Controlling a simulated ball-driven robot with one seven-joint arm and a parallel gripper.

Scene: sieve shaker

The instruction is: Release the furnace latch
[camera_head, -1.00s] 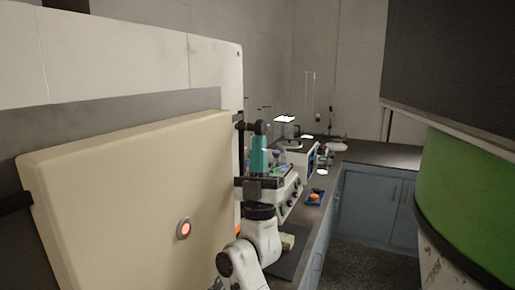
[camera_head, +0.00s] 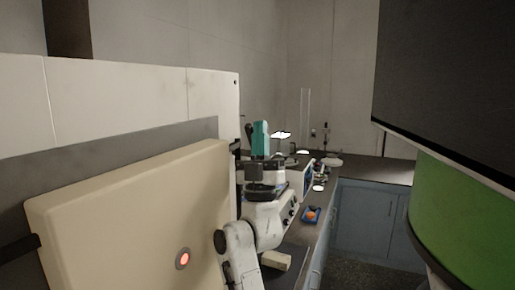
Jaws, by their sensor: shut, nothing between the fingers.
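The furnace shows as a large cream door (camera_head: 130,215) on a white body, filling the left of the view. A round red light (camera_head: 184,260) sits on the door. A dark latch part (camera_head: 236,148) shows at the door's right edge, and a dark knob (camera_head: 248,129) stands just left of my gripper. The lower part of the latch is hidden.
A dark bench (camera_head: 318,225) runs back on the right of the arm, with a blue tray (camera_head: 311,213) holding an orange item and a pale block (camera_head: 276,260). Blue cabinets (camera_head: 365,215) stand behind. A green cylinder (camera_head: 463,210) and a dark panel fill the right.

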